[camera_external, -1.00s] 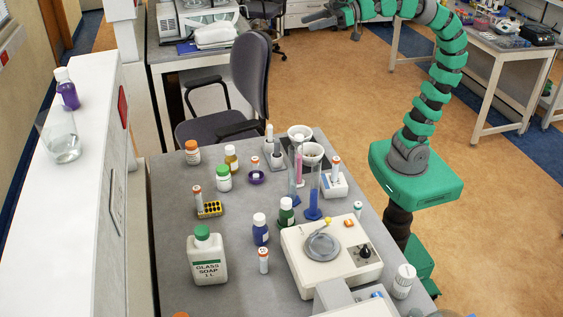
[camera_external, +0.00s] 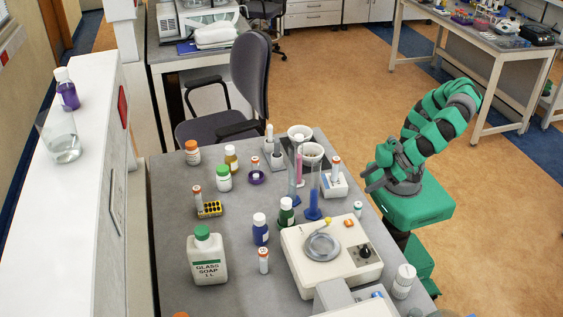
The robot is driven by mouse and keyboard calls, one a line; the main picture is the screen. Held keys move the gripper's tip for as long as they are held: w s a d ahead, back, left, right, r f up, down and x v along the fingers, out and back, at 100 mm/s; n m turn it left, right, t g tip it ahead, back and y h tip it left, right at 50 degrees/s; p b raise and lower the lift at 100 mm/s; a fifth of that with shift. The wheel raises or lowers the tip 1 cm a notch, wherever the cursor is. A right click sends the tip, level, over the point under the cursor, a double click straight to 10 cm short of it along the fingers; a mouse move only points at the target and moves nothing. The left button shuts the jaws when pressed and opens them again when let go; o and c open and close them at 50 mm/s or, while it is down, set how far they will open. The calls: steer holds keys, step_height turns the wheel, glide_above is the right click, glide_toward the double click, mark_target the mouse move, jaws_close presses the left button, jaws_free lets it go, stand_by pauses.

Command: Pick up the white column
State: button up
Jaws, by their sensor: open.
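A white upright cylinder (camera_external: 403,281) stands near the table's right edge, beside the cream instrument; it best fits the white column. A smaller white vial (camera_external: 357,210) stands farther back near the same edge, so I cannot be certain which is meant. My gripper (camera_external: 371,181) is open and appears empty at the right side of the table. It is farther back than both the cylinder and the vial, and apart from them. The arm is bent over above its green base, and part of the gripper blends with the arm.
The cream instrument (camera_external: 333,255) with a round pan is left of the cylinder. Tall glass cylinders with blue bases (camera_external: 313,212) and a small white rack (camera_external: 333,186) stand near my gripper. Several bottles, including a large soap bottle (camera_external: 207,258), occupy the table's left half.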

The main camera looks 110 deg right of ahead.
steer(key=s+a+f+m+t+h+b, duration=0.25)
steer(key=s+f+b, duration=0.25)
steer(key=s+f, duration=0.5)
steer(key=b, duration=0.1)
glide_toward(358, 206)
steer(key=shift+m+h, duration=0.25)
steer(key=shift+h, duration=0.1)
steer(key=w+d+f, duration=0.1)
steer(key=f, duration=0.1)
steer(key=w+d+f, duration=0.1)
steer(key=w+f, duration=0.1)
steer(key=shift+w+d, duration=0.15)
steer(key=shift+w, duration=0.05)
steer(key=shift+t, duration=0.25)
steer(key=shift+d+b+x, duration=0.2)
steer(key=shift+b+x, duration=0.4)
steer(key=shift+x, duration=2)
steer(key=shift+s+r, duration=0.1)
steer(key=shift+r, duration=0.05)
steer(key=c, duration=1.1)
